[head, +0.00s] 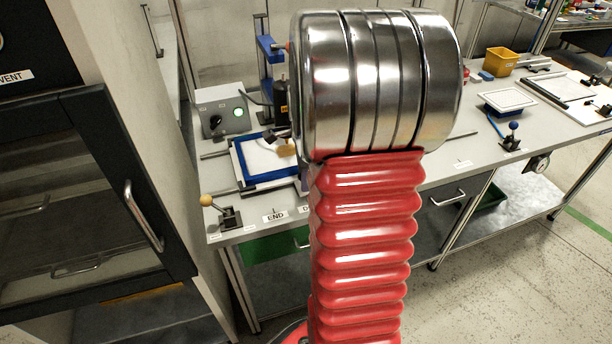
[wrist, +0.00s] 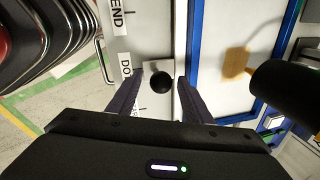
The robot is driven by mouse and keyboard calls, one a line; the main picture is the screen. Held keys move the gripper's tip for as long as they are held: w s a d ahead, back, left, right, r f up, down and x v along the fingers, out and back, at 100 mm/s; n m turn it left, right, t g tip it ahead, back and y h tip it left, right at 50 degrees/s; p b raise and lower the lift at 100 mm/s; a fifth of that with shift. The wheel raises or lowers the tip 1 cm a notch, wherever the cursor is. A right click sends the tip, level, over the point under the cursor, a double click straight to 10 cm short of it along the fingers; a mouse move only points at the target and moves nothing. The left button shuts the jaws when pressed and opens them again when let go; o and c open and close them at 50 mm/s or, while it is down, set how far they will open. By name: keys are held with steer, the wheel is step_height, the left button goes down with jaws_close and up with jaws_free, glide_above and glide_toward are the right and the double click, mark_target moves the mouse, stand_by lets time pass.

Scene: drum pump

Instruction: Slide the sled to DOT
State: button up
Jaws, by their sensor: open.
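In the wrist view my gripper (wrist: 160,77) is open, with one finger on each side of a round black knob (wrist: 161,83). I cannot tell whether either finger touches the knob. The knob appears to belong to the sled, whose body is mostly hidden below. The DOT label (wrist: 126,68), its last letter covered by a finger, lies just left of the knob. The END label (wrist: 117,14) is farther up the same pale strip. In the head view the END label (head: 275,216) shows at the bench's front edge; my arm hides the knob and most of the gripper.
A blue-framed white plate (wrist: 197,60) with a tan patch (wrist: 237,63) lies right of the knob. In the head view, a lever with a wooden ball (head: 206,200) stands at the bench's left corner. A grey box with a green light (head: 238,112) stands behind.

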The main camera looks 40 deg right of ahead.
step_height(320, 180, up, 12)
steer(key=s+a, duration=0.1)
steer(key=s, duration=0.1)
steer(key=shift+a, duration=0.2)
steer(key=shift+f, duration=0.1)
stand_by(0.6)
steer(key=s+a+r+n+t, duration=0.1)
steer(key=s+a+n, duration=0.2)
steer(key=a+n, duration=0.5)
steer(key=s+a+r+n+t+y, duration=0.1)
steer(key=s+a+n, duration=0.2)
steer(key=a+n, duration=0.6)
steer(key=s+a+n+t, duration=0.1)
steer(key=s+a+n, duration=0.2)
steer(key=a+n, duration=0.5)
steer(key=shift+s+a+r+t, duration=0.25)
steer(key=shift+a+r+t, duration=0.15)
steer(key=shift+a, duration=1.9)
